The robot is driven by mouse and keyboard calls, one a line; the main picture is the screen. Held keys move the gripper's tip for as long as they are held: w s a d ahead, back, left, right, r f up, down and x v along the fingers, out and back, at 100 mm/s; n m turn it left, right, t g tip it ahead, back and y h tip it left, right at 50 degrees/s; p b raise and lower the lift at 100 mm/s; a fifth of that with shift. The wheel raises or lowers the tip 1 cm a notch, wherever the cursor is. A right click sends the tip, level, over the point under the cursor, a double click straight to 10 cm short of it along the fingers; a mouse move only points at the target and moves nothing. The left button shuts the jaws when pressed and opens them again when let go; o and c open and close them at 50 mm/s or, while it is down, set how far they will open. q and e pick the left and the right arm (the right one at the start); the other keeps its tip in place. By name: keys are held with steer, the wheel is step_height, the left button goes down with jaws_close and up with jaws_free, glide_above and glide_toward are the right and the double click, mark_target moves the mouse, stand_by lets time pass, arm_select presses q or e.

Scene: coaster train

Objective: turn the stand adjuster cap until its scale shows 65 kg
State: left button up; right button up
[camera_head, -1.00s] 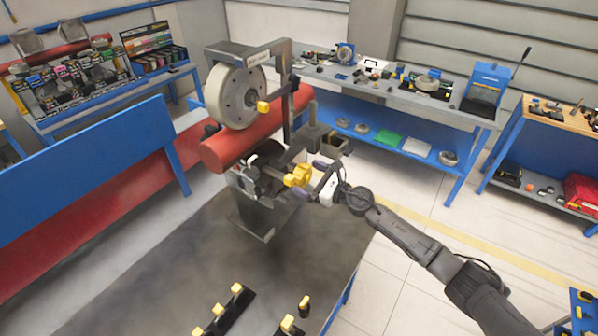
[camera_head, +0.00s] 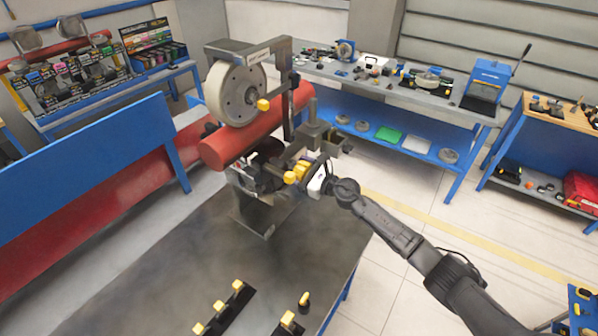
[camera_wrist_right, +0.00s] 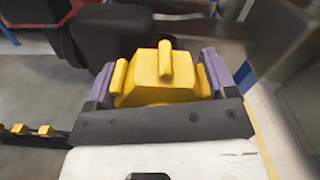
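The stand adjuster cap is a yellow lobed knob (camera_head: 291,177) low on the front of the stand (camera_head: 262,208) on the dark table. In the right wrist view the cap (camera_wrist_right: 160,72) fills the middle, with one lobe pointing up and one at each side. My right gripper (camera_wrist_right: 160,85) has its two purple-grey fingers spread wide, one on each side of the cap, close to its side lobes. Whether they touch it I cannot tell. In the head view my right gripper (camera_head: 307,174) is at the cap from the right. The scale cannot be read. My left gripper is not in view.
Yellow-topped black parts (camera_head: 220,307) lie at the table's (camera_head: 150,290) front. A blue bench (camera_head: 398,95) with tools stands behind. The table's middle is clear.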

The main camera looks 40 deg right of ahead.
steer(key=c, duration=0.4)
